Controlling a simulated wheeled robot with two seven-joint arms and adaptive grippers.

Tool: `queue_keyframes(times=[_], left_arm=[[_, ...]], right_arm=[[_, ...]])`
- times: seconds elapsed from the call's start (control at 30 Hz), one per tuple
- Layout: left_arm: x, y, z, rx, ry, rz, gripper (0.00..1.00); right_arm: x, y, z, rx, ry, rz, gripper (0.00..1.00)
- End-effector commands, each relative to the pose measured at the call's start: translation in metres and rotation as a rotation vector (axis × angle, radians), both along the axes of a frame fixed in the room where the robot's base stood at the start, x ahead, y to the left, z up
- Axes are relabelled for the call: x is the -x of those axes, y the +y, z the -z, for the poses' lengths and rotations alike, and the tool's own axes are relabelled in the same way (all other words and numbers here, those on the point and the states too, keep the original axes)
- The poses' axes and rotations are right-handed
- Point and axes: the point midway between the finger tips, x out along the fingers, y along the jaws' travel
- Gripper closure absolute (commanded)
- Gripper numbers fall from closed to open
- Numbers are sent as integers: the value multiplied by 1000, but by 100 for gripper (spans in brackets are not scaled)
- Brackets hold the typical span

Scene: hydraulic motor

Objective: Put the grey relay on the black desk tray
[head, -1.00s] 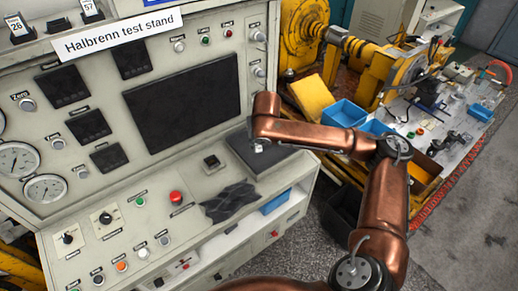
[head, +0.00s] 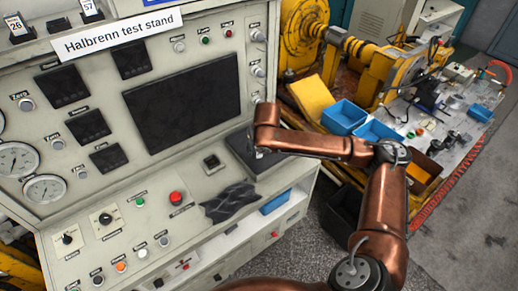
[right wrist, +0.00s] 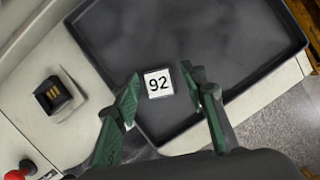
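The black desk tray (head: 283,168) lies on the console ledge at its right end, below the dark screen. It fills much of the right wrist view (right wrist: 255,95). A small block with a white top label "92" (right wrist: 158,83), seemingly the relay, shows over the tray floor; its body colour is hidden from above. My right gripper (right wrist: 163,86) has its green fingers apart, one on each side of the block, with gaps visible. In the head view my right arm hides most of this gripper. My left gripper is not in view.
A socket with gold contacts (right wrist: 55,95) sits on the ledge left of the tray; a red button (right wrist: 20,172) is near it. A dark crumpled cloth (head: 230,203) lies in front. Blue bins (head: 345,117) and a cluttered bench (head: 455,125) stand to the right.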

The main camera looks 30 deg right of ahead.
Motion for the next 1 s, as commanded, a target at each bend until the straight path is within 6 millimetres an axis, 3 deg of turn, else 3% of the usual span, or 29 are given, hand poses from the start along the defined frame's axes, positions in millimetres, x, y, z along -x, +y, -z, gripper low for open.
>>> queue_keyframes(times=[0.27, 0.37, 0.73, 1.0], left_arm=[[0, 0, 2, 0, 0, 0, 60], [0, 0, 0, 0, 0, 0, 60], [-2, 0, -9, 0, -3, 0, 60], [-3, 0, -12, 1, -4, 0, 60]], right_arm=[[0, 0, -2, 0, -2, 0, 61], [2, 1, -12, 0, -3, -1, 61], [29, 10, -81, 0, -5, -1, 61], [42, 13, -111, 0, -2, 1, 61]])
